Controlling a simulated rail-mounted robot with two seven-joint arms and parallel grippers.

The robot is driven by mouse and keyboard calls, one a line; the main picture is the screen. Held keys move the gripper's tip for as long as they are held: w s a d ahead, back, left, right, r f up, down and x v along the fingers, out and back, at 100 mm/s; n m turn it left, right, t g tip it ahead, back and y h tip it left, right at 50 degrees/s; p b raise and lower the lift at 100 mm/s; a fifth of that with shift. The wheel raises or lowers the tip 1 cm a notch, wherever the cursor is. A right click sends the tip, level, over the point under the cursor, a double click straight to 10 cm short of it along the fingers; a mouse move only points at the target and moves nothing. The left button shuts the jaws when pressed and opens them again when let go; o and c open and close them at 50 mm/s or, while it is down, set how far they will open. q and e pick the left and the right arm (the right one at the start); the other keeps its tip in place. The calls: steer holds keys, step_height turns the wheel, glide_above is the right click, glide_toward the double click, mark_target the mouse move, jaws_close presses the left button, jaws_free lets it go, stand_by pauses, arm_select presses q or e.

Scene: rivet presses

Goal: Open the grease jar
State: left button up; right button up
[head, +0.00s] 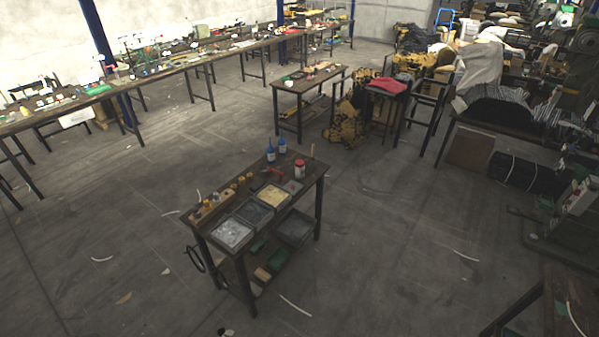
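A small jar with a red lid and a pale body (300,170) stands upright near the right rear of the small work table (311,198). It looks like the grease jar, but its label is too small to read. The red lid appears to be on it. Neither of my grippers is in the head view, and nothing is seen touching the jar.
Two blue bottles (270,153) stand at the table's back edge. Several trays (233,233) and small yellow parts lie in front and left. A second table (308,77) stands behind, and a long bench (170,68) runs along the wall. The floor around the work table is mostly clear.

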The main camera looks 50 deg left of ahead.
arm_select(q)
steer(key=o, duration=1.2)
steer(key=shift+a, duration=0.15)
